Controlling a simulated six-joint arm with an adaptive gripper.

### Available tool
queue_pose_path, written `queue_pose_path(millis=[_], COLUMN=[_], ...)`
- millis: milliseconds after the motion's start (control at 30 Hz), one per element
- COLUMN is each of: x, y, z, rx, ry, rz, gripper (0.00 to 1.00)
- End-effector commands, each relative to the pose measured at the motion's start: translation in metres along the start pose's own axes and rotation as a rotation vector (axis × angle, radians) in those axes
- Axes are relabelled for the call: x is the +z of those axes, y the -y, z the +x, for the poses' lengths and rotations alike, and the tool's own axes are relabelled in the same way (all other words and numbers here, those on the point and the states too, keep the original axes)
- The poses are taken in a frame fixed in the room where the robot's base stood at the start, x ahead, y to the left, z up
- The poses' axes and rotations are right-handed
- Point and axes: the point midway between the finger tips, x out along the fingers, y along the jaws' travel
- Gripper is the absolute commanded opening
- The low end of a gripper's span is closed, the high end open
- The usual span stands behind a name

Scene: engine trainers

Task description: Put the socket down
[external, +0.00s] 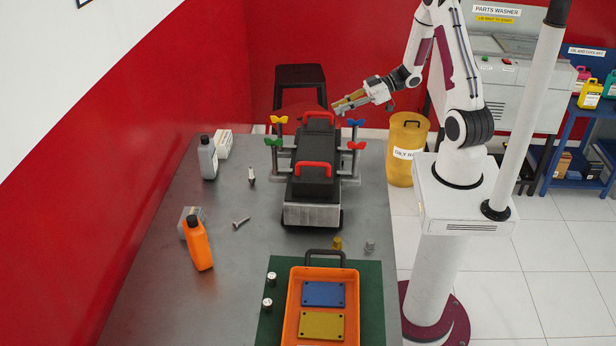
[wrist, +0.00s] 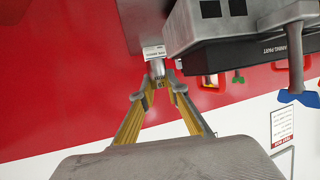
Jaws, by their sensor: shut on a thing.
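In the wrist view, my gripper (wrist: 162,90) has its yellow-sided fingers closed in on a small silver cylinder, which looks like the socket (wrist: 157,68). In the external view, my gripper (external: 338,108) is high up by the far end of the black engine trainer (external: 315,178), beside its far red handle. The grey table (external: 190,270) lies below and to the left.
The trainer carries coloured wing knobs on posts (external: 355,146). An orange tray (external: 297,317) sits on a green mat (external: 374,290) in front. Bottles (external: 199,245) and small parts lie left. The table's left front is bare. A black stool (external: 300,75) stands behind.

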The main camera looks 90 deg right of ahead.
Motion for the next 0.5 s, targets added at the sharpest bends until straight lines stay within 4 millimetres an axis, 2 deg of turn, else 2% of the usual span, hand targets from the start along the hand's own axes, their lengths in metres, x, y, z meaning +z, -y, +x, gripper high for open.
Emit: queue_pose_path(millis=[233, 500], x=[-0.036, -0.076], y=[-0.013, -0.017], z=[0.034, 0.066], rx=[0.053, 0.112], ry=[-0.001, -0.001], rz=[0.018, 0.042], gripper=[0.0, 0.0])
